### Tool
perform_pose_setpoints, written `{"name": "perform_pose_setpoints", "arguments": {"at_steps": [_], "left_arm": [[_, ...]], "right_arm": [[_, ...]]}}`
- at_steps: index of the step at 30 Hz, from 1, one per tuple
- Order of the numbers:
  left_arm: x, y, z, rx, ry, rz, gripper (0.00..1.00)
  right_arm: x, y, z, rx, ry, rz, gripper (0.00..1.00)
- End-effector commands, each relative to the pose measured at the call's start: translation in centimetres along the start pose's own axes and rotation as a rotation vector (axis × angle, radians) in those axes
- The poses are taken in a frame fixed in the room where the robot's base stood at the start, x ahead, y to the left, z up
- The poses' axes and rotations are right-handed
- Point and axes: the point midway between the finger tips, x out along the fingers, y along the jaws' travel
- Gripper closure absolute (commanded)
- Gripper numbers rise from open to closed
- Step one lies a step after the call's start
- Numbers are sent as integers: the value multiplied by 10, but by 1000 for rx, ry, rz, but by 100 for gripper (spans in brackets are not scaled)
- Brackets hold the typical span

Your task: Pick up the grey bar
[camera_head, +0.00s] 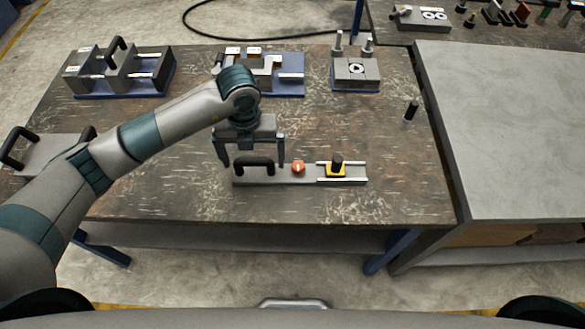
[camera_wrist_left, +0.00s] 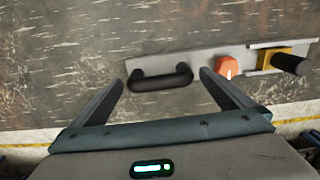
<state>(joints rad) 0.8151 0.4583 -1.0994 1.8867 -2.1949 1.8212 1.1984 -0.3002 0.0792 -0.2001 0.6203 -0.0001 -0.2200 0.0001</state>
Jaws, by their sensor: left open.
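The grey bar (camera_head: 311,180) lies flat on the dark worn table. It carries a black handle (camera_head: 254,165) at its left end, an orange knob (camera_head: 298,167) in the middle and a yellow block with a black knob (camera_head: 336,168) at the right. My left gripper (camera_head: 252,158) is open above the handle end of the bar. In the left wrist view the black handle (camera_wrist_left: 160,79) lies between and beyond the two open fingers (camera_wrist_left: 160,88), and the bar (camera_wrist_left: 199,64) runs off to the right. Contact with the handle cannot be told. My right gripper is not in view.
Fixtures on blue bases stand at the back: a grey one with a handle (camera_head: 118,70), a middle one (camera_head: 276,75) and one with posts (camera_head: 355,73). A small black peg (camera_head: 411,110) stands at the right. The table is clear right of the bar; a grey bench (camera_head: 505,125) adjoins.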

Motion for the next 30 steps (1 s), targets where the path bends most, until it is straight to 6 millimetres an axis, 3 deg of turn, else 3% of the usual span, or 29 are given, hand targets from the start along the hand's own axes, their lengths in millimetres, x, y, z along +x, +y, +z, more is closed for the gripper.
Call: {"name": "perform_pose_setpoints", "arguments": {"at_steps": [14,17,24,30], "left_arm": [[2,0,0,1,0,0,0],[2,0,0,1,0,0,19],[2,0,0,1,0,0,76],[0,-1,1,1,-3,-3,79]], "right_arm": [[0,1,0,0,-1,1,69],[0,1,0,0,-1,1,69],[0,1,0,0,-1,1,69],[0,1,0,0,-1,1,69]]}}
